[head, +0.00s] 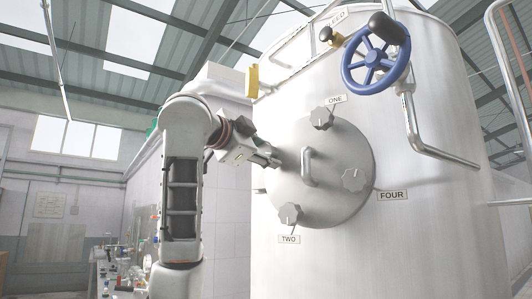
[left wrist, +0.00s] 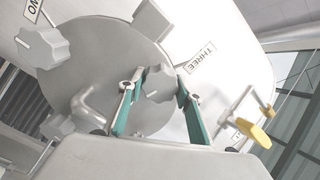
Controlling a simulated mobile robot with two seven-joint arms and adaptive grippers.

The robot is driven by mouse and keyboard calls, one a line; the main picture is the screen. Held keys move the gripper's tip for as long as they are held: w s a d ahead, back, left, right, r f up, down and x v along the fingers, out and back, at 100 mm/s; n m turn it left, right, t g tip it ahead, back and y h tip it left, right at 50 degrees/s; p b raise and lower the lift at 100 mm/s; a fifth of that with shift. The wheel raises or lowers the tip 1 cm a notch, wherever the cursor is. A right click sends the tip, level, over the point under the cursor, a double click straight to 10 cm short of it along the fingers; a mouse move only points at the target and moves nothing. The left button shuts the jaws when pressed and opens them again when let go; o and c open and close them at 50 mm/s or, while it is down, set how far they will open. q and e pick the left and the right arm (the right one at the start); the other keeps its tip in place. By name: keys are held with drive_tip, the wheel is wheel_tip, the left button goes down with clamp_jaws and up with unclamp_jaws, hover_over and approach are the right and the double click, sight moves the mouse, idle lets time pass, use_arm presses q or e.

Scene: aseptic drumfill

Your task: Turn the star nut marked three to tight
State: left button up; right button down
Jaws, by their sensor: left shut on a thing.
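The star nut marked three (left wrist: 158,84) is a grey knob on the rim of the round door, beside the tilted label THREE (left wrist: 201,58) in the left wrist view. My left gripper (left wrist: 160,98) has its two teal fingers on either side of this nut and is shut on it. In the head view my left gripper (head: 273,161) reaches the left edge of the round door (head: 335,160); it hides nut three there. My right gripper is in neither view.
Other star nuts sit by the labels ONE (head: 321,118), TWO (head: 290,215) and FOUR (head: 353,180). A bent door handle (head: 308,168) stands out at the centre. A blue handwheel (head: 375,60) and pipes are above right. A yellow lever (left wrist: 254,132) is near the gripper.

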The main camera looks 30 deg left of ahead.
use_arm(q)
drive_tip(key=m+p, duration=0.1)
drive_tip(key=m, duration=0.3)
drive_tip(key=shift+r+m+p, duration=0.1)
drive_tip(key=shift+m+p, duration=0.2)
drive_tip(key=shift+p, duration=0.1)
drive_tip(key=m+p, duration=0.2)
drive_tip(key=m, duration=0.1)
drive_tip(key=shift+m, duration=0.3)
drive_tip(key=shift+m+p, duration=0.45)
drive_tip(key=shift+m, duration=0.05)
drive_tip(key=shift+f+m+p, duration=0.2)
drive_tip(key=shift+m+p, duration=0.35)
drive_tip(key=shift+m, duration=1.45)
drive_tip(key=shift+f+m, duration=0.15)
drive_tip(key=shift+m, duration=0.75)
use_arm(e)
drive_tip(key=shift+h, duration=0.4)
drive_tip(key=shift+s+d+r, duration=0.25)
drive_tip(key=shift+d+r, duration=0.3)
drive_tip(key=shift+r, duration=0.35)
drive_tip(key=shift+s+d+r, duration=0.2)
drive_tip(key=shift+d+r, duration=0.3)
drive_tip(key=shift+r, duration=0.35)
use_arm(q)
drive_tip(key=o, duration=1.1)
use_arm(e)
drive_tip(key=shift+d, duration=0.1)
